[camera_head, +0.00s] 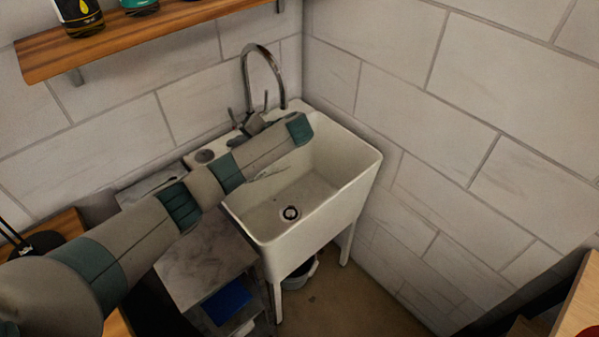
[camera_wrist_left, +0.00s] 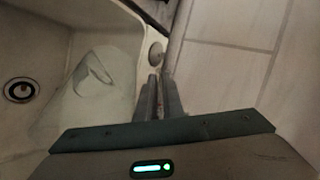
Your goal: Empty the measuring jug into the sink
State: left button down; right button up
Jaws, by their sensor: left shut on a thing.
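The measuring jug (camera_wrist_left: 100,92) is see-through and shows only faintly in the left wrist view, as a pale shape with a grey curved edge against the white basin. A faint grey outline of it (camera_head: 268,173) shows below my wrist in the head view. My left gripper (camera_wrist_left: 160,84) is shut, fingers close together, beside the jug; I take it to be on the jug. The exact grip and any contents cannot be made out. The white sink (camera_head: 325,215) stands in the corner, its drain (camera_head: 291,213) uncovered. My right gripper is out of view.
A curved metal tap (camera_head: 262,52) rises behind my left wrist. Tiled walls close in behind and to the right of the sink. A wooden shelf (camera_head: 150,32) with bottles is at upper left. A bucket (camera_head: 300,275) stands below the sink.

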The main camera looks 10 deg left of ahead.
pick_arm(q)
jog(key=shift+w+d+r+y+b, duration=0.1)
jog(key=shift+d+r+y+b, duration=0.25)
jog(key=shift+d+r+y, duration=0.25)
jog(key=shift+w+d+r+m+y, duration=0.1)
jog(key=shift+d+r+m+y, duration=0.25)
jog(key=shift+r, duration=0.35)
jog(key=shift+d+r, duration=0.25)
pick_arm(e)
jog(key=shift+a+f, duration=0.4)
pick_arm(q)
jog(key=shift+w+d+r+y, duration=0.1)
jog(key=shift+d+r+y, duration=0.15)
jog(key=shift+y, duration=0.1)
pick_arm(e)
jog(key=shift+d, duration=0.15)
